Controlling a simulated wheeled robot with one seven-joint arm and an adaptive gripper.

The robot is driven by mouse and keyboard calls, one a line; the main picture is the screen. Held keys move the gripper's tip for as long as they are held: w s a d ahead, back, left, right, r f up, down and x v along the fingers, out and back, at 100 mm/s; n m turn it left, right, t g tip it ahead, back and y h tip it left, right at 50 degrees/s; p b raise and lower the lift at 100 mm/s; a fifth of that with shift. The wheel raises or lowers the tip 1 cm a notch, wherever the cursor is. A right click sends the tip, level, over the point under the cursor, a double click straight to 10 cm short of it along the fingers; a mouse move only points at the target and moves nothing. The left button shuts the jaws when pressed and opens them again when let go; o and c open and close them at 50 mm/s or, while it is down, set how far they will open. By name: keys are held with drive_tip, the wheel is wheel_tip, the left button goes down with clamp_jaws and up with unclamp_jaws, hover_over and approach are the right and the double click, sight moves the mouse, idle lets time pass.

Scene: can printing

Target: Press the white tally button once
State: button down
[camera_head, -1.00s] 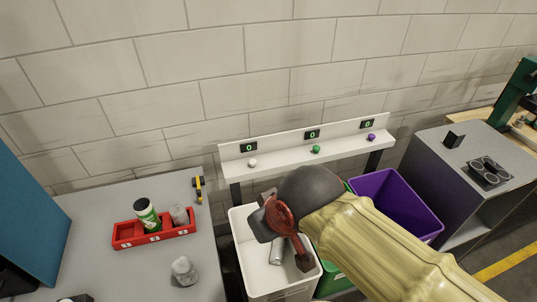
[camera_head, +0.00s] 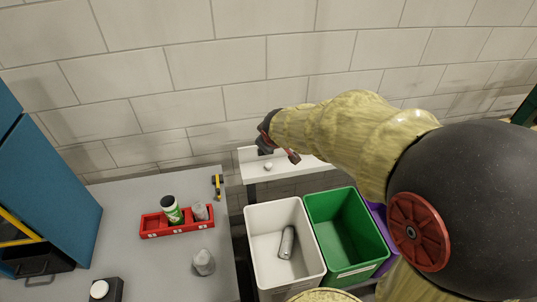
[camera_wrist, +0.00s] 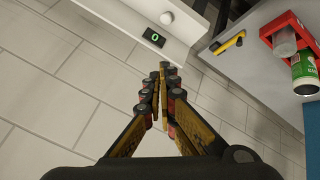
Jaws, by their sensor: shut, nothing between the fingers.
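The white tally button (camera_head: 267,166) sits on the white ledge (camera_head: 251,173) above the white bin. In the wrist view the white button (camera_wrist: 167,18) is near the top, beside a small display (camera_wrist: 153,37) reading 0. My gripper (camera_wrist: 161,72) is shut and empty, its fingertips below the display and button in that picture, apart from both. In the head view my gripper (camera_head: 267,143) is just above the white button in the picture. My arm hides the other displays and buttons there.
A white bin (camera_head: 258,209) holding a can (camera_head: 287,241) and a green bin (camera_head: 345,264) stand below the ledge. A purple bin (camera_head: 378,215) is partly hidden. At left, a grey table (camera_head: 130,196) bears a red can rack (camera_head: 160,232). A brick wall stands behind.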

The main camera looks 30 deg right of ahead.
drive_tip(key=w+d+f+n+p, duration=0.2)
drive_tip(key=w+d+f+p, duration=0.2)
drive_tip(key=w, duration=0.3)
drive_tip(key=n+t+y+p, duration=0.2)
drive_tip(key=n+p, duration=0.1)
drive_tip(key=p, duration=0.1)
hover_over(267, 165)
wheel_tip(267, 165, down, 8)
drive_tip(key=shift+r+b, duration=0.2)
drive_tip(key=shift+b, duration=0.1)
wheel_tip(267, 165, down, 9)
drive_tip(key=b, duration=0.7)
drive_tip(key=shift+r, duration=0.15)
drive_tip(key=shift+b, duration=0.35)
drive_tip(key=shift+f, duration=0.45)
